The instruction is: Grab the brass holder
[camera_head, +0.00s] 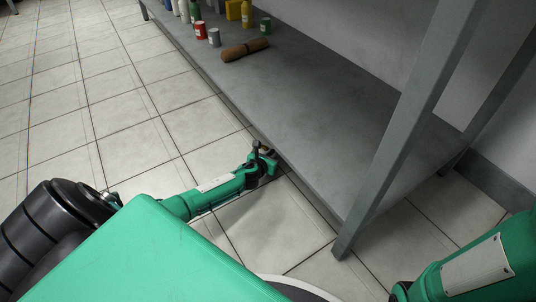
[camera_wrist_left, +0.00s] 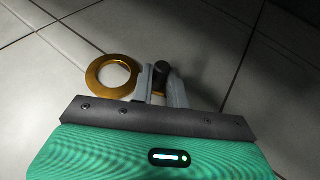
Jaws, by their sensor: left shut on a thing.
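My left gripper (camera_head: 262,163) is low over the floor tiles beside the front edge of the shelf.
The grey low shelf (camera_head: 300,105) runs along the right, with a front post (camera_head: 400,135) near my right arm. The tiled floor (camera_head: 110,100) at left is clear.

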